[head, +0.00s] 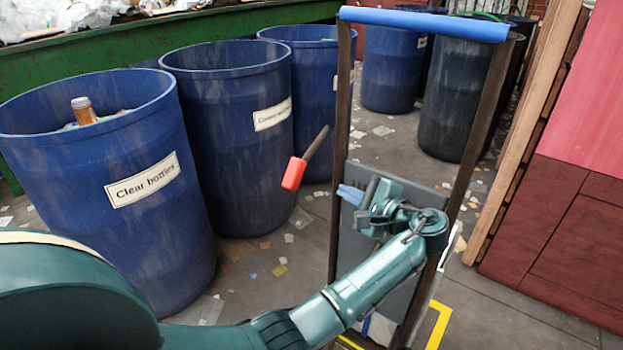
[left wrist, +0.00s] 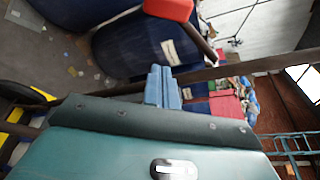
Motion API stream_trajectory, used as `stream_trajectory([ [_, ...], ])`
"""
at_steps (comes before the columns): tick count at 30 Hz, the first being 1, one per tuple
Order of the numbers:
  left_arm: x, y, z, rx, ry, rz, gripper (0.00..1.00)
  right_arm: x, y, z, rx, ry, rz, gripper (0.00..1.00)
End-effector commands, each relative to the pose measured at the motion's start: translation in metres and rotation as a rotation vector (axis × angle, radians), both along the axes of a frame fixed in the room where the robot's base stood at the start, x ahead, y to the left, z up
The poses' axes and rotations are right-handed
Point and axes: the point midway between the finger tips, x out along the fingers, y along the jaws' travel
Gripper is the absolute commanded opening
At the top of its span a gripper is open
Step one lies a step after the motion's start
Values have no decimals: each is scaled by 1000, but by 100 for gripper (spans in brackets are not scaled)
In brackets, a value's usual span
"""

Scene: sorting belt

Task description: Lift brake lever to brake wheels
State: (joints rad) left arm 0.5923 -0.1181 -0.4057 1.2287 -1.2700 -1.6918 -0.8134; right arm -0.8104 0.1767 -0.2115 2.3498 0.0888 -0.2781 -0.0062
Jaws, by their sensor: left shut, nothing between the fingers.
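The brake lever has a red grip (head: 293,173) and a brown shaft. It slants down and left from near the left post of a cart frame (head: 340,120) with a blue push bar (head: 425,22). In the left wrist view the red grip (left wrist: 168,8) is at the top edge, partly cut off. My left gripper (head: 350,195) is shut and empty, its blue fingertips together. It is right of and a little below the red grip, apart from it, by the left post. The fingers (left wrist: 163,87) also show in the left wrist view. The wheels are not clearly visible. My right gripper is not in view.
Blue bins stand at the left, including one labelled "Clear bottles" (head: 90,150), and a dark bin (head: 460,100) is behind the cart. A red panel wall (head: 560,220) with a wooden edge is at the right. Litter lies on the grey floor (head: 265,270).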

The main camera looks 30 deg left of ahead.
Motion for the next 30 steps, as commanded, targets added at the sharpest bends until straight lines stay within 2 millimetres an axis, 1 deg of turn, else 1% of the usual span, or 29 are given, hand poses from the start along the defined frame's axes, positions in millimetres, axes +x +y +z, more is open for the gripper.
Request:
stream_trajectory([
  [5,4,10,-2,1,-1,0,0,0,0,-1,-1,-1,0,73],
  [8,9,25,-5,1,-2,3,0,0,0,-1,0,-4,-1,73],
  [18,34,93,-20,1,-1,3,0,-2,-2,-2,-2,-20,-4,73],
  [19,34,97,-19,1,-2,1,0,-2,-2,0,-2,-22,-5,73],
  [21,24,94,-11,-1,-3,-2,0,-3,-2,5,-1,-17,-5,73],
  [24,15,94,-5,-2,-2,-1,0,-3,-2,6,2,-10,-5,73],
  [30,3,95,2,-2,0,-1,0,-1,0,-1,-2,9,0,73],
])
